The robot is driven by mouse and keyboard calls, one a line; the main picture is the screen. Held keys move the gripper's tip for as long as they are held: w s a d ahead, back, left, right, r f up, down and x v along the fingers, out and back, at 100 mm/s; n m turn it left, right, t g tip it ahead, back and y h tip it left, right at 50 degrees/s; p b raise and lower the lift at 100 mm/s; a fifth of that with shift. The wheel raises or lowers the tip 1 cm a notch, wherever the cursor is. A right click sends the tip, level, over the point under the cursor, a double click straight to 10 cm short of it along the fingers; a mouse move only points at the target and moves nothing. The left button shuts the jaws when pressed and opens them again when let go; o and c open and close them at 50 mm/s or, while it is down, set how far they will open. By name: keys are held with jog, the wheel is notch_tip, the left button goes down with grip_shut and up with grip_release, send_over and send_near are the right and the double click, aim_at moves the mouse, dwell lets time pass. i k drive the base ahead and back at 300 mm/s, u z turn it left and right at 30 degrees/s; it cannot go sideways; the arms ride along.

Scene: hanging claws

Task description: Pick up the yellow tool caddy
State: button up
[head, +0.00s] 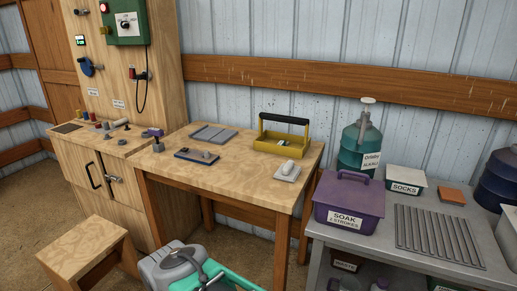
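The yellow tool caddy (268,144) stands upright near the back right of the wooden table (240,183) in the head view. It is an open yellow box with a black bar handle (284,119) raised above it on uprights. Nothing is gripping it. What lies inside the caddy is too small to tell. I cannot make out my gripper in this view.
A grey block (287,171) sits just in front of the caddy. A grey tray (213,134) and a dark blue board (197,155) lie to its left. A lidded purple box (349,201) and a teal jug (359,145) stand on the grey bench at right. A wooden stool (86,247) stands front left.

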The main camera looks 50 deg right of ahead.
aim_at(267, 141)
jog(key=u, duration=0.55)
jog(key=i, duration=1.3)
jog(key=z, duration=1.2)
jog(key=i, duration=0.6)
jog(key=z, duration=0.65)
